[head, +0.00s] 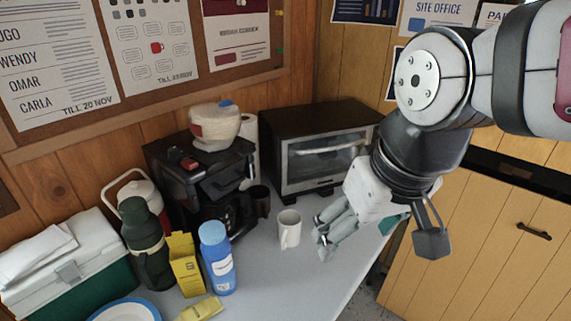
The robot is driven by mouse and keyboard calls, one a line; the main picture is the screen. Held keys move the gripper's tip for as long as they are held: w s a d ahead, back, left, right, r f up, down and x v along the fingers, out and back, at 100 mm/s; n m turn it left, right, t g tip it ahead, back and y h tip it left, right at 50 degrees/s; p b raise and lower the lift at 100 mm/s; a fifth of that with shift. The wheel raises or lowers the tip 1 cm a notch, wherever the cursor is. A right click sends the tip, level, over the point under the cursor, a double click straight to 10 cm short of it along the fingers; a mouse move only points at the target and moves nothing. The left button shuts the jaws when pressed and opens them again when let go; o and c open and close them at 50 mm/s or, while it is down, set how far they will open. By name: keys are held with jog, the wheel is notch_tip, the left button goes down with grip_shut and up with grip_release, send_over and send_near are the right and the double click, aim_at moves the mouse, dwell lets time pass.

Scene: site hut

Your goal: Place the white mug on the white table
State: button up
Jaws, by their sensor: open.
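The white mug (289,230) stands upright on the pale table top (268,283), just in front of the toaster oven and right of the coffee maker. Its handle faces the front, toward the lower left. My gripper (322,238) is to the right of the mug, low over the table. Its fingers are open and point left and down. The fingers look apart from the mug, with nothing seen between them.
A toaster oven (322,150) and a black coffee maker (205,180) stand behind. A dark mug (260,201) is behind the white one. A blue bottle (217,262), yellow box (185,266), green flask (146,247) and cooler (75,270) crowd the left. The front middle is clear.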

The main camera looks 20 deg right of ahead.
jog(key=s, duration=0.5)
jog(key=shift+s+d+r, duration=0.1)
jog(key=shift+d, duration=0.1)
jog(key=shift+t, duration=0.4)
notch_tip(320, 180, up, 4)
jog(key=p, duration=0.3)
jog(key=shift+s+r, duration=0.1)
jog(key=shift+r, duration=0.1)
